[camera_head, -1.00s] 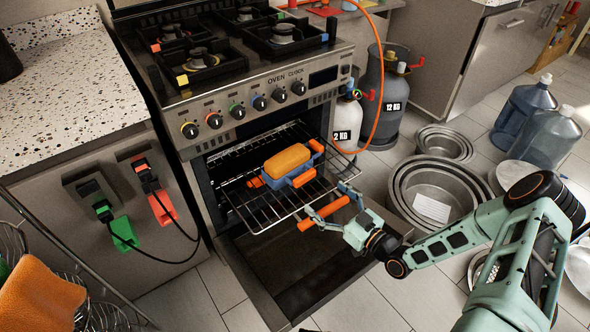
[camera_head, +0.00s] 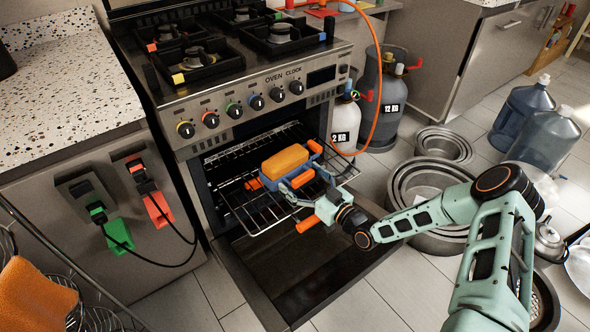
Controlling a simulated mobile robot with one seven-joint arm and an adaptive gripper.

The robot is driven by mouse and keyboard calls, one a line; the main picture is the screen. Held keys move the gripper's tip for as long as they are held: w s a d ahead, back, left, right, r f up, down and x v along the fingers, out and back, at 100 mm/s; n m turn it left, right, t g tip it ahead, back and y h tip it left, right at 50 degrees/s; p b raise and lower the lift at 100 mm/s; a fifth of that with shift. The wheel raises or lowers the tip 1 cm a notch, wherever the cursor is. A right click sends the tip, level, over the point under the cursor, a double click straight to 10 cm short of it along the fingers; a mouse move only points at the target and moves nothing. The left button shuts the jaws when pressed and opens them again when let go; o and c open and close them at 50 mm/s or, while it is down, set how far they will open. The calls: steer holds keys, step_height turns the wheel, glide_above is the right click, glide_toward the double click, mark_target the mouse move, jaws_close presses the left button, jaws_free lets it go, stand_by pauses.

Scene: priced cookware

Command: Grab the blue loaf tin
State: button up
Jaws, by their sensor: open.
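The blue loaf tin (camera_head: 275,184) sits on the oven rack, with an orange loaf (camera_head: 285,161) in it. I cannot tell whether the fingers touch the tin.
The wire rack (camera_head: 248,212) sticks out of the oven above the lowered door (camera_head: 310,285). Nested round pans (camera_head: 412,182) and gas cylinders (camera_head: 386,105) stand to the right.

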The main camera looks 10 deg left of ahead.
steer(key=c, duration=1.2)
steer(key=shift+r, duration=0.1)
steer(key=shift+c, duration=0.8)
